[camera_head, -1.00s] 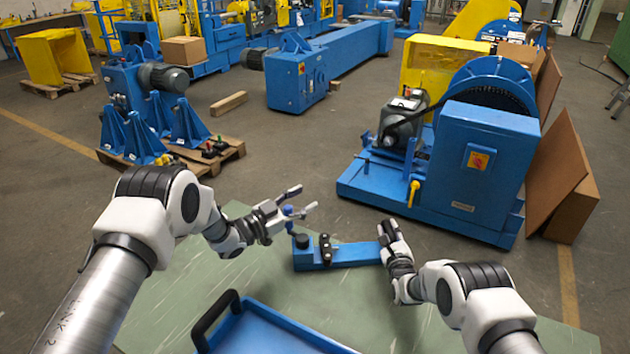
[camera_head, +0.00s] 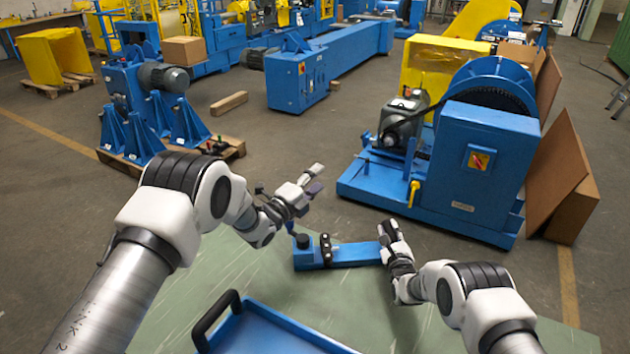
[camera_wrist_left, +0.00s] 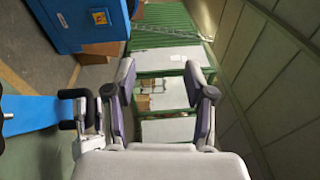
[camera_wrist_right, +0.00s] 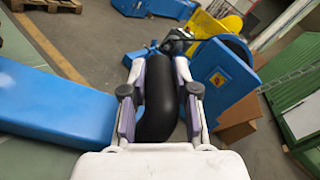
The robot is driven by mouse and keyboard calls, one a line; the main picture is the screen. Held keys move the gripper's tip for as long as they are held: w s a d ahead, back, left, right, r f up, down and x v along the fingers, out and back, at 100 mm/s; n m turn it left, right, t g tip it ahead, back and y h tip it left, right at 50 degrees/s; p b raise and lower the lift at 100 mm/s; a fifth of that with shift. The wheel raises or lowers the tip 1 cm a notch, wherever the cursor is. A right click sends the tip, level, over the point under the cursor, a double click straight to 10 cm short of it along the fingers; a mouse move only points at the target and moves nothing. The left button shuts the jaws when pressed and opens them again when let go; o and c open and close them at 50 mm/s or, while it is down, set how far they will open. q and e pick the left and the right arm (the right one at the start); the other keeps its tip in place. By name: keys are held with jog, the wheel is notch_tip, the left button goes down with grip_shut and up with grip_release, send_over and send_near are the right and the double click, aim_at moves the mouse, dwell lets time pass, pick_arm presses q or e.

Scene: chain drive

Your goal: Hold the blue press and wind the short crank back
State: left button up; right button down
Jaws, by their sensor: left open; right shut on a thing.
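The blue press (camera_head: 352,254) is a long blue block lying on the green table top. A round black knob (camera_head: 303,241) sits at its left end, with a black crank piece (camera_head: 325,250) beside it. My left gripper (camera_head: 317,180) is open and empty, raised above and beyond the left end. In the left wrist view, the press (camera_wrist_left: 30,115) lies to the left of the open fingers (camera_wrist_left: 160,75). My right gripper (camera_head: 388,228) is at the press's right end. In the right wrist view its fingers are shut on a thick black grip (camera_wrist_right: 158,95).
A blue tray (camera_head: 275,335) with a black handle (camera_head: 215,320) stands at the front of the table. A large blue machine (camera_head: 487,165) stands on the floor beyond the table. The green table top (camera_head: 330,295) is bare between tray and press.

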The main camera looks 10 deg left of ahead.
pick_arm(q)
jog(key=s+a+f+n+t+y, duration=0.1)
jog(key=s+a+f+n+y, duration=0.4)
jog(key=n, duration=0.8)
jog(key=s+a+f+n+t+y, duration=0.15)
jog(key=s+f+n+y, duration=0.45)
jog(key=n, duration=0.6)
jog(key=shift+g+h, duration=0.25)
jog(key=shift+h, duration=0.25)
jog(key=w, duration=1)
jog(key=shift+w+a+f, duration=0.15)
jog(key=shift+w+a, duration=0.05)
jog(key=shift+a, duration=0.2)
grip_shut()
